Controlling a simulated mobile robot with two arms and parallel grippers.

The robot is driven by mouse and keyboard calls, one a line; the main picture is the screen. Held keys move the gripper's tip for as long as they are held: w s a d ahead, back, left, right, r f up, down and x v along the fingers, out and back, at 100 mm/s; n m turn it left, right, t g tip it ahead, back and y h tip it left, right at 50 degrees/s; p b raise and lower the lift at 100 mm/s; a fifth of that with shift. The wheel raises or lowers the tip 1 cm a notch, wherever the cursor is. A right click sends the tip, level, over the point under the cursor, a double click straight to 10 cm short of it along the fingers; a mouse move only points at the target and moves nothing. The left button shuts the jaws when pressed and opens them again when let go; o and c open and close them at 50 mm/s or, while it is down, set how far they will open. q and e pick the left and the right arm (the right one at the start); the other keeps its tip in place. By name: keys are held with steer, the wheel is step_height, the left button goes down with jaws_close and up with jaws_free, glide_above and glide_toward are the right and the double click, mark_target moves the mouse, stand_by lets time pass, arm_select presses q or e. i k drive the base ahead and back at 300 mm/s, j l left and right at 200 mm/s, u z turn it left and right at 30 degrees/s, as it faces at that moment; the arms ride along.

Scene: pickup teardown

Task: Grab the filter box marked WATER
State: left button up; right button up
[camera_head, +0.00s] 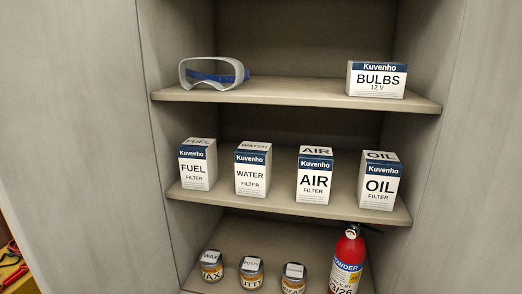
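The WATER filter box (252,171) stands upright on the middle shelf of the cabinet, second from the left in a row of similar boxes. It is white with a dark blue "Kuvenho" band and reads "WATER FILTER". The FUEL filter box (198,165) is on its left and the AIR filter box (314,176) on its right, each with a gap between. The OIL filter box (379,182) stands at the right end. Neither of my grippers shows in the head view.
The middle shelf (290,203) has a bare front edge. Above, the upper shelf (270,91) holds goggles (212,73) and a BULBS box (376,80). Below are a WAX jar (211,266), a PUTTY jar (251,273), a third jar (292,278) and a red extinguisher (346,262).

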mark_target(253, 161)
steer(key=k+l, duration=0.1)
steer(key=l, duration=0.5)
steer(key=k+l, duration=0.1)
steer(key=l, duration=0.45)
steer(key=k+l, duration=0.1)
steer(key=l, duration=0.5)
steer(key=j, duration=1.3)
steer(key=i+z, duration=0.05)
